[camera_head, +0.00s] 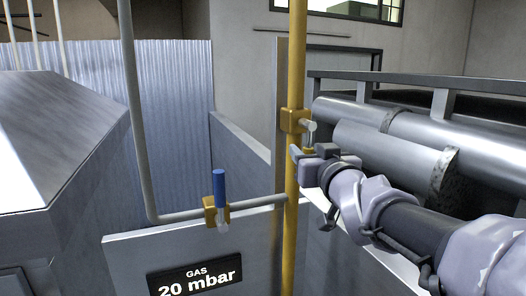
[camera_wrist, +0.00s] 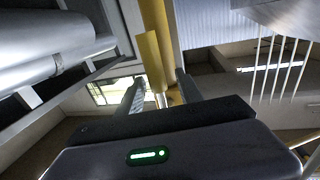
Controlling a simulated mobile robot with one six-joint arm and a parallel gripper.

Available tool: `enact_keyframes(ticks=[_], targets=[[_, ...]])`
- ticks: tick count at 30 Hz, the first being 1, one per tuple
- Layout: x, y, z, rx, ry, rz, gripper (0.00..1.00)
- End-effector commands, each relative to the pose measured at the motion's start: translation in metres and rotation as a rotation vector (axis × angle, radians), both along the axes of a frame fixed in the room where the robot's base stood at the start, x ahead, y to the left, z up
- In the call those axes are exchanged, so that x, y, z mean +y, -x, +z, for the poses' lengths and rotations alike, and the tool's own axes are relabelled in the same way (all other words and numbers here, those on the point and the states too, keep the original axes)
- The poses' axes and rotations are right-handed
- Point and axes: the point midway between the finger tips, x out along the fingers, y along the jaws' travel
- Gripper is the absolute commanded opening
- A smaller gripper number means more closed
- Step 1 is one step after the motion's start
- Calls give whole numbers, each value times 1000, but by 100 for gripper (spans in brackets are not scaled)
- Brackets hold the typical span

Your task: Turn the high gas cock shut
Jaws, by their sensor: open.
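The high gas cock (camera_head: 293,120) is a yellow-brown block on the vertical yellow pipe, with a pale round stem on its right side. A short yellow piece shows just below the stem, at my gripper; I cannot tell whether it is the handle. My gripper (camera_head: 308,153) is open just below and right of the cock, close to the pipe. Contact cannot be told, and the cock's handle is partly hidden.
A lower cock (camera_head: 209,211) with an upright blue handle sits on the grey pipe (camera_head: 140,130), above a "GAS 20 mbar" sign (camera_head: 196,278). Large metal pipes (camera_head: 390,160) and a rail run close behind my arm at the right. A grey hood (camera_head: 60,130) stands left.

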Motion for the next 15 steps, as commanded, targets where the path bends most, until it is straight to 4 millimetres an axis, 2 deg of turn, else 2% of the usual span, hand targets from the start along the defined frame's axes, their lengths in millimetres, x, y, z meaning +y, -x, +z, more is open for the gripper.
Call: enact_keyframes(ticks=[9,11,15], targets=[[0,-5,0,1,0,0,43],[0,-5,0,1,0,0,33],[0,-5,0,1,0,0,6]])
